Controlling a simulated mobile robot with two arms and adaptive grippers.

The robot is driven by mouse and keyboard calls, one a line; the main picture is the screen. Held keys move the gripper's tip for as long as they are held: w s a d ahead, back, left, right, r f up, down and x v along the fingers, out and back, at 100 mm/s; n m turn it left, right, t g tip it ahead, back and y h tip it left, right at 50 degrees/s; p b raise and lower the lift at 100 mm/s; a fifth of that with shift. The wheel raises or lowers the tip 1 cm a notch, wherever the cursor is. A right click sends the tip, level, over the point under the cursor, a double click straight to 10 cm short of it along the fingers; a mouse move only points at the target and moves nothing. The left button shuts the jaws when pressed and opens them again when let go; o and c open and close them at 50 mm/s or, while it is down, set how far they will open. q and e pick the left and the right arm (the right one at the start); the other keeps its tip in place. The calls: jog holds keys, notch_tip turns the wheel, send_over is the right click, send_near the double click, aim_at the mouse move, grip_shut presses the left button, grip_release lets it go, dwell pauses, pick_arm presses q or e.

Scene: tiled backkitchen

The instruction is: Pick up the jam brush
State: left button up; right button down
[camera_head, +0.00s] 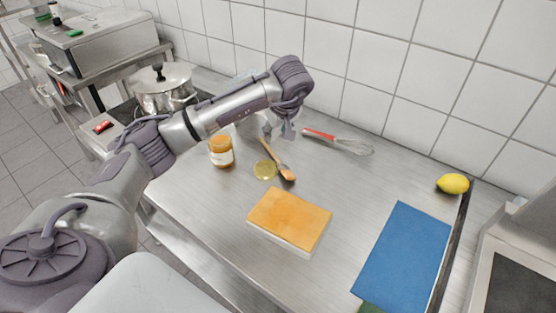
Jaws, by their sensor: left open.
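My left gripper (279,133) points down over the worktop, close behind the handle end of the brush. It is open, with nothing seen between its fingers. My right gripper does not show.
A jam jar (221,152) stands left of the brush. A red-handled whisk (340,141) lies to the right by the tiled wall. An orange-topped slab (289,217) is in front. A blue mat (403,258) and a lemon (453,183) are farther right. A lidded pot (164,92) stands left.

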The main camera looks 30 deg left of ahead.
pick_arm(q)
send_over(271, 150)
jog(key=s+d, duration=0.1)
jog(key=d, duration=0.1)
notch_tip(271, 150, down, 4)
jog(key=shift+d+f, duration=0.1)
jog(key=x, duration=0.2)
jog(key=p+x, duration=0.1)
jog(key=x, duration=0.2)
jog(key=shift+s, duration=0.25)
grip_shut()
